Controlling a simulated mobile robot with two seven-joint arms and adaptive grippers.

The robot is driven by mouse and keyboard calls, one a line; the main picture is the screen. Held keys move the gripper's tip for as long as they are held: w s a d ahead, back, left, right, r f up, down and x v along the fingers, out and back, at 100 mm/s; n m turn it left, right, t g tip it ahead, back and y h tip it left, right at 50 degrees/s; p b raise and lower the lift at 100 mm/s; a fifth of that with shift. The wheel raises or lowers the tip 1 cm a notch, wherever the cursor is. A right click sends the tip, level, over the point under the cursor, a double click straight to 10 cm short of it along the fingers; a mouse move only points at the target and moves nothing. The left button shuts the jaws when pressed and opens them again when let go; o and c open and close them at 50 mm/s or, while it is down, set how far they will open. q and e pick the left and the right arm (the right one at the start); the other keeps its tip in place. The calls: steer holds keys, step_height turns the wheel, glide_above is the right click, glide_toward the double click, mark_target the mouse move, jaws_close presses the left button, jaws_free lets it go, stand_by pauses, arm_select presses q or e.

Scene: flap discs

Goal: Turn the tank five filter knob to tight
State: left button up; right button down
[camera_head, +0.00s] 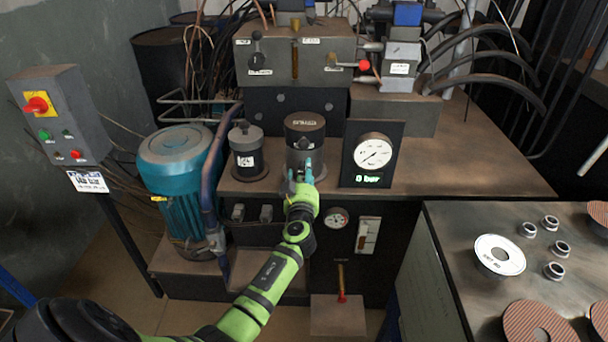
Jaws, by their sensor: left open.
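A dark grey cylinder (305,127) with a labelled cap stands on the brown tank top, in the middle of the view. A smaller black cylinder (248,152) with a grey top and a white label stands to its left. The labels are too small to read, so I cannot tell for sure which one bears the tank five filter knob. My left gripper (301,172) is open, with its teal fingertips in front of the larger cylinder's lower part and hiding some of it. Whether they touch it is unclear. My right gripper is out of view.
A pressure gauge (374,152) with a green "0 bar" readout stands right of the larger cylinder. A teal motor (180,165) is at the left. A valve block (292,55) with levers rises behind. A bench (450,240) with discs and rings is at the right.

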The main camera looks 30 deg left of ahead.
arm_select(q)
steer(key=shift+w+a, duration=0.1)
steer(key=shift+w, duration=0.05)
jaws_close()
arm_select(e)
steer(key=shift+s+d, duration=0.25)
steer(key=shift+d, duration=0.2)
